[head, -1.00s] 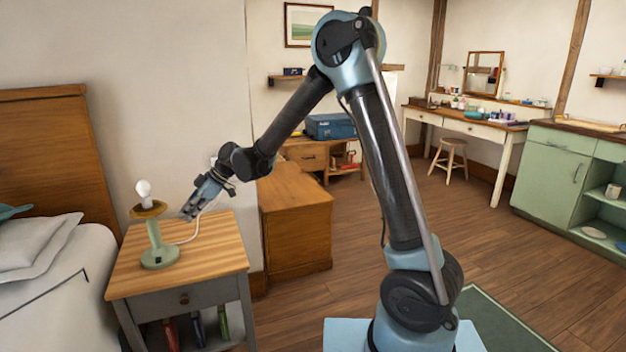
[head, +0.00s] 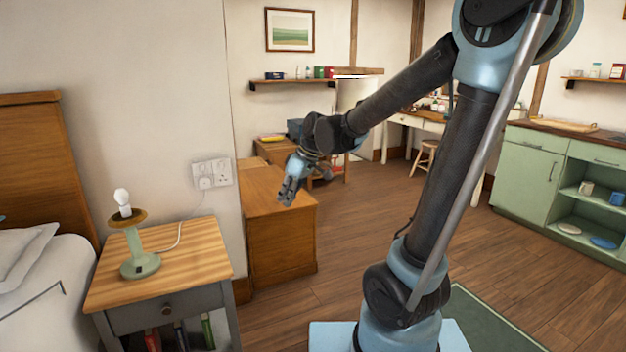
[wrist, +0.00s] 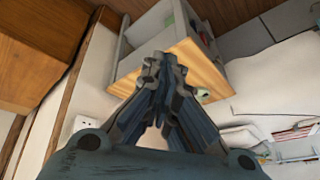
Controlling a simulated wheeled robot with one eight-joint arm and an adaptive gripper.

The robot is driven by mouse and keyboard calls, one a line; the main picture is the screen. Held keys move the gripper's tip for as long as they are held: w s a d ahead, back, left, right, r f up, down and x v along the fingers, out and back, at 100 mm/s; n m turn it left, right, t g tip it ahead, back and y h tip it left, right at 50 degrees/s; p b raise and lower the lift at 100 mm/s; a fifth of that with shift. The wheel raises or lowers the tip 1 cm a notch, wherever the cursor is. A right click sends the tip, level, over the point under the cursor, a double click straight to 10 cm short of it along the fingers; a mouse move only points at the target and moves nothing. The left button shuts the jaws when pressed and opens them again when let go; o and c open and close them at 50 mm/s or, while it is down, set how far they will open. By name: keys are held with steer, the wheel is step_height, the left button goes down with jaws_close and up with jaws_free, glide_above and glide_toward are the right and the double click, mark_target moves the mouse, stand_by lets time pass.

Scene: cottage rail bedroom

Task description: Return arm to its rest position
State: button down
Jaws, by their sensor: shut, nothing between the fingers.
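My gripper (head: 288,191) is shut and empty, held in the air in front of the wooden cabinet, to the right of the nightstand in the head view. In the wrist view my gripper (wrist: 163,62) has its fingertips together, overlapping the nightstand top in the picture. My arm is bent, with its elbow high at the upper right of the head view. A green lamp (head: 138,262) with a bare bulb stands upright on the nightstand (head: 200,262), apart from my gripper.
A wooden cabinet (head: 282,245) stands behind my gripper. Wall sockets (head: 212,174) are above the nightstand, with a white cord running to the lamp. The bed (head: 45,290) is at the left. A green cupboard (head: 528,172) is at the right. Wooden floor lies open between.

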steer(key=s+d+f+m+h, duration=0.1)
steer(key=s+d+f+m, duration=0.2)
steer(key=s+d, duration=0.3)
steer(key=s+d+f+m+h, duration=0.2)
steer(key=s+d+m, duration=0.3)
steer(key=d, duration=0.7)
steer(key=s+d+f+m+t+h, duration=0.1)
steer(key=s+d+f+m+h, duration=0.1)
steer(key=s+d+f+m, duration=0.2)
steer(key=s+d, duration=0.3)
steer(key=d, duration=0.2)
steer(key=shift+d+f, duration=0.2)
steer(key=shift+f, duration=0.1)
steer(key=shift+a, duration=0.1)
